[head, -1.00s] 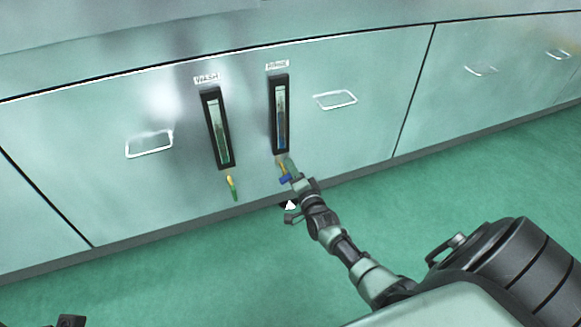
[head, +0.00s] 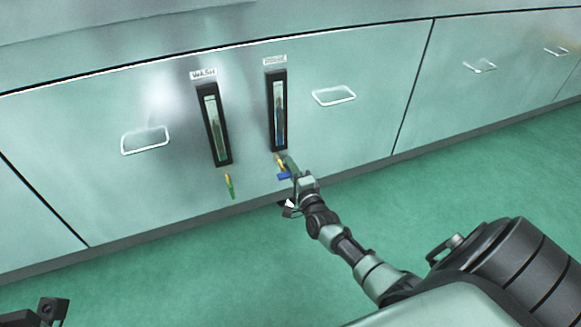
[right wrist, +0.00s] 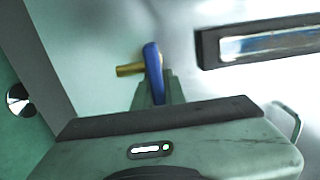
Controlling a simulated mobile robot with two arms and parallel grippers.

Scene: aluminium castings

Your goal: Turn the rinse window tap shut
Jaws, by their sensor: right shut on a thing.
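The rinse window (head: 278,110) is a dark-framed upright sight glass with blue liquid, under a label (head: 275,60). Its tap shows just below it, with a brass body (head: 279,160) and a blue lever (head: 284,176). The blue lever lies roughly level, across the line of the window. In the right wrist view the blue lever (right wrist: 153,65) and brass stub (right wrist: 127,70) stand at the fingers. My right gripper (head: 291,168) is shut on the blue lever; its fingers partly hide the tap. A dark part of my left gripper (head: 52,310) shows at the lower left corner; its jaws are unclear.
The wash window (head: 215,125) is left of the rinse window, with a yellow-and-green tap (head: 230,186) hanging below it. Wire handles (head: 145,139) (head: 334,95) flank the windows on the metal panel. The green floor (head: 180,275) in front is clear.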

